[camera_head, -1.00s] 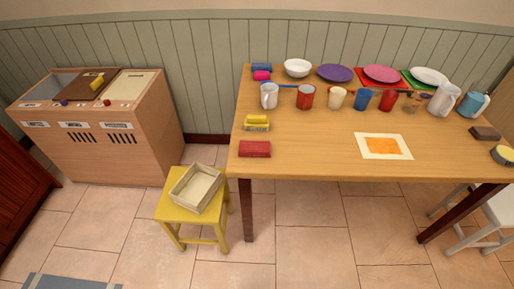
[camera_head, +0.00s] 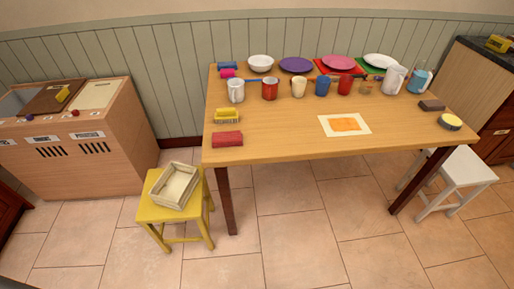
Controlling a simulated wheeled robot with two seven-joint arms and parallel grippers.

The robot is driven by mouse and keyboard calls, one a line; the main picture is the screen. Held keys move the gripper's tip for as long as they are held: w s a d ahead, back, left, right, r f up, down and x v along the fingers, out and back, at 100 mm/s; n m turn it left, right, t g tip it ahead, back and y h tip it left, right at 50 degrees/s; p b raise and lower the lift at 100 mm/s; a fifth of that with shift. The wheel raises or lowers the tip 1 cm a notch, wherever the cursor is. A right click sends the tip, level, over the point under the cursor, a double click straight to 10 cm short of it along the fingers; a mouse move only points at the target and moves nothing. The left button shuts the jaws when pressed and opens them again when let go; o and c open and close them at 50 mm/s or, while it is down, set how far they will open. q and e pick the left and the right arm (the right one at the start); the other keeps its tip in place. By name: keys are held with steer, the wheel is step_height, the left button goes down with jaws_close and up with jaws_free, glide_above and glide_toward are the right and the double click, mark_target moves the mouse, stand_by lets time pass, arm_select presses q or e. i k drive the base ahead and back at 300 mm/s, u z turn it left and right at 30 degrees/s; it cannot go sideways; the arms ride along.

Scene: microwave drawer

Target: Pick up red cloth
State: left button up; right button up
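A red folded cloth (camera_head: 227,139) lies flat at the front left corner of the wooden table (camera_head: 270,148), close to the front edge. A yellow sponge-like block (camera_head: 227,115) lies just behind it, apart from it. Neither of my grippers shows in the head view, so I cannot see their state.
A yellow stool (camera_head: 155,208) with a pale empty-looking tray (camera_head: 175,186) stands left of the table. A wooden bin cabinet (camera_head: 110,160) stands at the left wall, a white stool (camera_head: 462,167) at the right. Several cups and plates line the table's back. Tiled floor in front is clear.

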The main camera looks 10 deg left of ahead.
mark_target(233, 138)
steer(key=z, duration=0.15)
steer(key=k, duration=0.3)
steer(key=z, duration=0.85)
steer(key=i, duration=1.55)
steer(key=u, duration=0.95)
